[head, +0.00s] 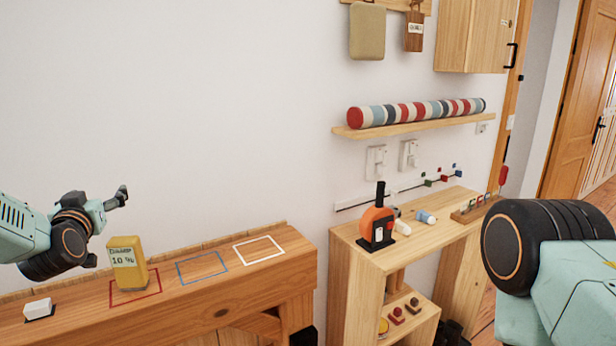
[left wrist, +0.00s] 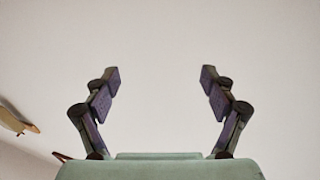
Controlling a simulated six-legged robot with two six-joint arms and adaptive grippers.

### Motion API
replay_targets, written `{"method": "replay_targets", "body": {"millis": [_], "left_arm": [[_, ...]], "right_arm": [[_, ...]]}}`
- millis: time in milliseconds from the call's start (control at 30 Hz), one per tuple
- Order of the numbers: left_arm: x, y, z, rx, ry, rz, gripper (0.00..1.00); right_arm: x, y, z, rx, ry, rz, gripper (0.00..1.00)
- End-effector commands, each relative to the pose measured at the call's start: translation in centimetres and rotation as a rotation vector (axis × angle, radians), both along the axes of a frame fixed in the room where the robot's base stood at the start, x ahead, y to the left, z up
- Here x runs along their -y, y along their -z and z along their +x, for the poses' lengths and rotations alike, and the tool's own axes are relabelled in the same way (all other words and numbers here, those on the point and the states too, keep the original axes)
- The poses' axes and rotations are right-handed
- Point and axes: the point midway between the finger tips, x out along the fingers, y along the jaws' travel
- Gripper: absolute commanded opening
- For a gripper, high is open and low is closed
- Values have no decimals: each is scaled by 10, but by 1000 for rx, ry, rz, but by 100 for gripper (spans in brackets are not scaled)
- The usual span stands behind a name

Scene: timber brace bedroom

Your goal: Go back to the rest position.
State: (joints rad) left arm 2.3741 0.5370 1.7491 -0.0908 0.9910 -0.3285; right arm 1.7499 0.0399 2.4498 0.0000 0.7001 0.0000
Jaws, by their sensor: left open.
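My left gripper (head: 119,198) is raised above the left wooden bench, over and behind the yellow block, and apart from it. In the left wrist view its two fingers (left wrist: 160,85) stand wide apart with only pale wall between them. The yellow block (head: 127,263) with a "10 %" label stands upright in the red outlined square (head: 150,296) on the bench (head: 225,297). My right arm shows at the right edge of the head view, but its gripper is out of the picture.
The blue (head: 202,266) and white (head: 259,250) outlined squares are empty. A small white block (head: 37,309) lies at the bench's left. An orange and black object (head: 377,225) stands on the right wooden stand (head: 415,245). A shelf (head: 410,127) holds a striped roll (head: 415,111).

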Motion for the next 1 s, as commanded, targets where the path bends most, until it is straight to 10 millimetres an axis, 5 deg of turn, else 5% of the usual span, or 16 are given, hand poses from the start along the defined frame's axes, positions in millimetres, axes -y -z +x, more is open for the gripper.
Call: {"method": "replay_targets", "body": {"millis": [533,900,1000], "left_arm": [[0,13,3,-2,-221,5,84],[32,54,-1,-2,-196,2,84],[31,70,0,3,-197,1,84]], "right_arm": [[0,-44,0,0,0,0,40],[0,-69,0,0,0,0,40],[0,-54,0,1,0,0,40]]}}
